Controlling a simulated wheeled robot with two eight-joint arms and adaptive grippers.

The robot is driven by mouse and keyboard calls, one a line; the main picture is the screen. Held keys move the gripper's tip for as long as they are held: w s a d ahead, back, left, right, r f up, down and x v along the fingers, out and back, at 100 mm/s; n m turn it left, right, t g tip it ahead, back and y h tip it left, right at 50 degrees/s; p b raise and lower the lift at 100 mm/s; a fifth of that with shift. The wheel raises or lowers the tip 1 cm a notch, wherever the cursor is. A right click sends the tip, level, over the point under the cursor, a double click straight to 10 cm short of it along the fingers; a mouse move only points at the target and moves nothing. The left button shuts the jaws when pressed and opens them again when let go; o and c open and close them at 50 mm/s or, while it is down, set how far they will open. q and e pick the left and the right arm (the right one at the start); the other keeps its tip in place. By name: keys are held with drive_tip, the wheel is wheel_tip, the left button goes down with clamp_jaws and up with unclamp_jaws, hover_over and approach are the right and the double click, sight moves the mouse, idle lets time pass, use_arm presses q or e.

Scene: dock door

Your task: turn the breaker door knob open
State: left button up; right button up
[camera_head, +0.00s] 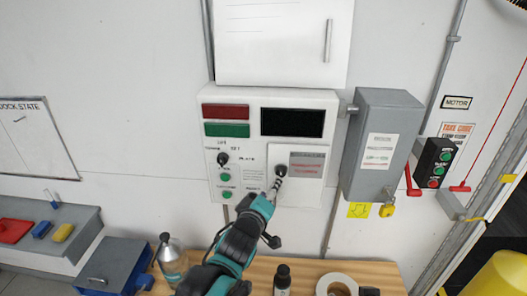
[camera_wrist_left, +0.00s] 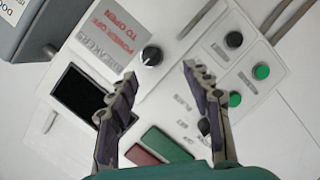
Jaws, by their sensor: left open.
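The breaker door (camera_head: 305,192) is a pale panel at the lower right of the white control box, with a grey and red label about power off to open. Its black round knob (camera_head: 281,171) sits near the door's left edge. The knob also shows in the left wrist view (camera_wrist_left: 152,55), with a pale mark on it. The door looks closed. My left gripper (camera_head: 273,187) is in front of the box, just below the knob in the head view. In the left wrist view its open fingers (camera_wrist_left: 160,75) are apart, with the knob beyond and between the tips. No contact shows.
On the same box are a second black knob (camera_head: 222,158), green buttons (camera_head: 226,177), red and green bars (camera_head: 226,111) and a dark display (camera_head: 292,122). A grey switch box (camera_head: 372,110) with a red lever adjoins on the right. A bottle (camera_head: 171,262) stands on the wooden table below.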

sight(280, 175)
use_arm(q)
drive_tip(key=shift+d+r+x, duration=0.15)
drive_tip(key=shift+r+x, duration=0.1)
drive_tip(key=shift+x, duration=1.1)
drive_tip(key=shift+d+r+x, duration=0.15)
drive_tip(key=shift+r+x, duration=0.05)
drive_tip(key=shift+x, duration=1.15)
drive_tip(key=shift+d+r+x, duration=0.15)
drive_tip(key=shift+r+x, duration=0.1)
drive_tip(key=shift+x, duration=1.05)
drive_tip(key=shift+w, duration=0.1)
clamp_jaws()
